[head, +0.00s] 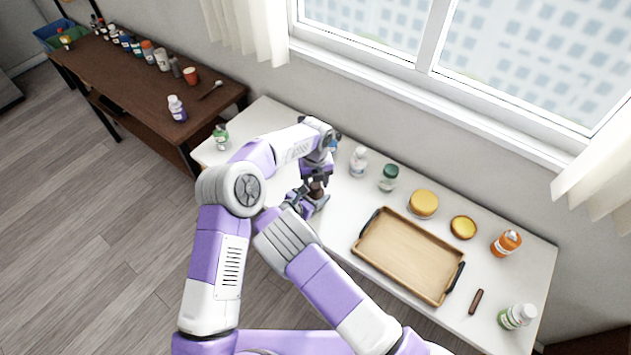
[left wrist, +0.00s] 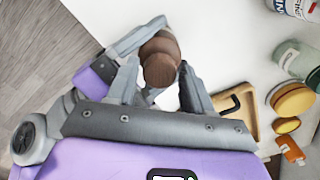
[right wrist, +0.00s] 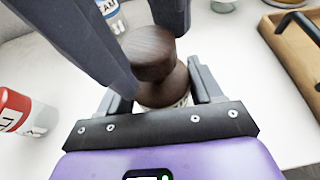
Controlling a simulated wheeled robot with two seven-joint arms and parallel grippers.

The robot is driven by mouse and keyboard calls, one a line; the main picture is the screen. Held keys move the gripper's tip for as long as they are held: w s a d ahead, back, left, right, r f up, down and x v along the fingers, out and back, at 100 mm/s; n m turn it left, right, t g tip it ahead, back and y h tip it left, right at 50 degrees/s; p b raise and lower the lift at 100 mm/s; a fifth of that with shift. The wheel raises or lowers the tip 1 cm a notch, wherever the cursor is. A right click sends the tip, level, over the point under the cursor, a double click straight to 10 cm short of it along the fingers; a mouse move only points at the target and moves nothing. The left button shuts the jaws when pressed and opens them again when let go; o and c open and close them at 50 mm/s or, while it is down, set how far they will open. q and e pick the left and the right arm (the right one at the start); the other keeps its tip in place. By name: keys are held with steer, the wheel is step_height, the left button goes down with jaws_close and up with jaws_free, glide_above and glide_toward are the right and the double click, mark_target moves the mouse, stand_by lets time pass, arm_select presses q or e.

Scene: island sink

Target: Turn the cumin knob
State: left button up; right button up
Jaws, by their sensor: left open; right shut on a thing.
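The cumin grinder (head: 317,189) stands on the white counter between my two grippers, mostly hidden in the head view. Its round dark-wood knob (left wrist: 160,68) sits on top, and the knob also shows in the right wrist view (right wrist: 150,52). My left gripper (head: 319,177) points down from above, open, with its fingers on either side of the knob and apart from a firm hold. My right gripper (head: 308,203) comes in low from the side and is shut on the grinder's body below the knob. A pale labelled strip of the body (right wrist: 165,97) shows between its fingers.
A wooden tray (head: 410,253) with dark handles lies to the right. A white bottle (head: 358,162), green jar (head: 388,177), yellow-topped jars (head: 423,204) and an orange bottle (head: 506,243) stand along the window side. A green bottle (head: 221,137) stands at the left end.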

arm_select(q)
steer(key=shift+c, duration=0.2)
steer(key=c, duration=0.8)
steer(key=shift+o, duration=0.2)
steer(key=m, duration=0.5)
steer(key=shift+m, duration=0.4)
steer(key=o, duration=0.8)
step_height(320, 180, up, 12)
